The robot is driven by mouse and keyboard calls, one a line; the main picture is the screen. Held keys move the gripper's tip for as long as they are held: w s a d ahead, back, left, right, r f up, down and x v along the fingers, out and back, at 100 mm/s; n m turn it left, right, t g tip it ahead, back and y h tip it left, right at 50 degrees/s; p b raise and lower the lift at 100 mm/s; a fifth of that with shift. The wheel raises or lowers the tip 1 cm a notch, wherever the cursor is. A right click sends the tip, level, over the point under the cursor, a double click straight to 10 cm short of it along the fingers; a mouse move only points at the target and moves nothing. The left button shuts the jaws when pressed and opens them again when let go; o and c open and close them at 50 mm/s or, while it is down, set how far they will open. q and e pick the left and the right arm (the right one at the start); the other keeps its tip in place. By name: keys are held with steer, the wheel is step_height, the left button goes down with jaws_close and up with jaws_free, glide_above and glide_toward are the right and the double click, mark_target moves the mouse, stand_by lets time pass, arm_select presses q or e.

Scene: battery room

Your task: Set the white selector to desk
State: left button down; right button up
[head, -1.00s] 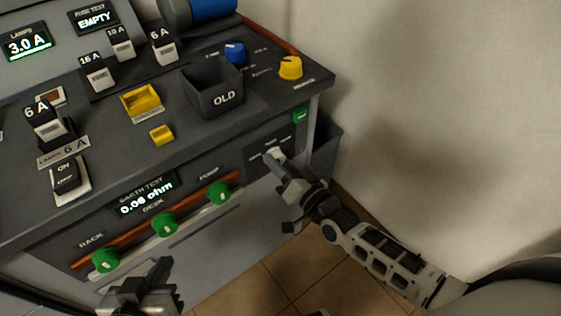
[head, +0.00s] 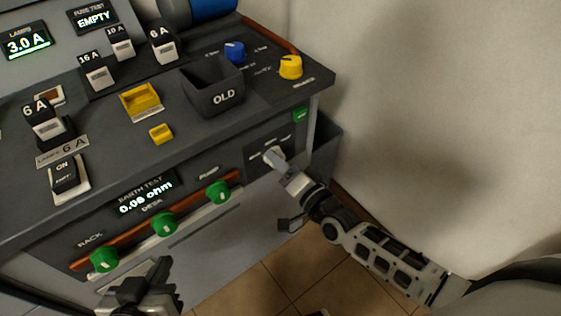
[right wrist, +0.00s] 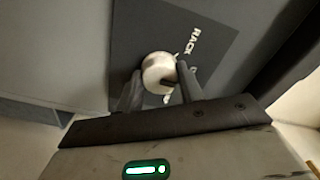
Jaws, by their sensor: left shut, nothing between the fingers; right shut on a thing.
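The white selector (head: 275,152) sits on a dark plate at the right end of the desk's front panel. In the right wrist view the white knob (right wrist: 158,73) shows between the fingers, with a dark mark on its face. The word RACK is readable on the plate; the other labels are too small or hidden. My right gripper (head: 279,160) is shut on the knob, and it also shows in the right wrist view (right wrist: 162,88). My left gripper (head: 158,272) is shut and empty, low in front of the panel near the green knobs.
Green knobs (head: 164,223) line a red-brown strip under the earth test display (head: 146,193). A black OLD bin (head: 213,92), a yellow knob (head: 290,66) and a blue knob (head: 235,51) are on the top. A plain wall (head: 440,110) stands to the right.

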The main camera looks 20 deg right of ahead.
steer(key=o, duration=1)
arm_select(q)
steer(key=shift+p, duration=0.45)
arm_select(e)
steer(key=v, duration=1.6)
arm_select(q)
steer(key=shift+r, duration=0.2)
